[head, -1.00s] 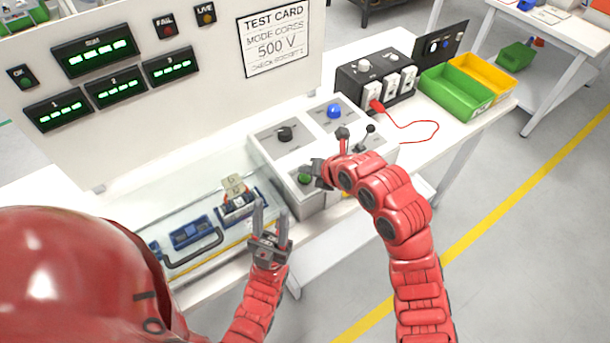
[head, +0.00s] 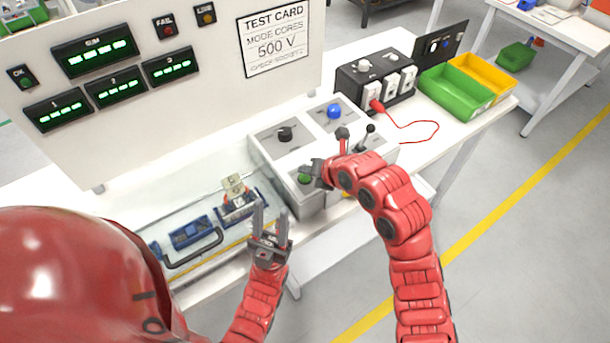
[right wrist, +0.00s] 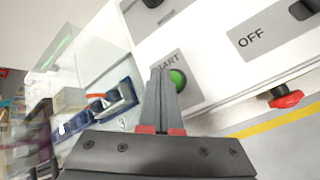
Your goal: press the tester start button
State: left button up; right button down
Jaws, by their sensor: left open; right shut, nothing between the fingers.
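The green start button (head: 305,179) sits on the front left part of the light grey control box. In the right wrist view the green button (right wrist: 177,79) shows on a grey plate lettered START, partly behind my fingertips. My right gripper (head: 311,172) is shut and empty, its tips right at the button; I cannot tell whether they touch it. In the right wrist view its closed fingers (right wrist: 162,95) point at the button's left side. My left gripper (head: 271,222) is open and empty, fingers up, in front of the glass-covered fixture.
The control box also carries a black knob (head: 285,134), a blue button (head: 334,111) and a lever (head: 370,128). A red emergency knob (right wrist: 286,98) juts from its front. A clear guard (right wrist: 75,60) stands beside it. A green bin (head: 455,92) stands farther right.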

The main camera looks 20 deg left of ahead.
aim_at(307, 180)
jog(key=shift+f+b, duration=0.45)
jog(key=shift+b, duration=0.75)
jog(key=shift+f+b, duration=0.4)
jog(key=shift+b, duration=0.45)
dwell(0.5)
dwell(0.4)
jog(key=shift+r+b, duration=0.5)
jog(key=shift+r, duration=0.3)
jog(key=shift+r, duration=0.1)
jog(key=shift+r+b, duration=0.5)
jog(key=shift+r, duration=2)
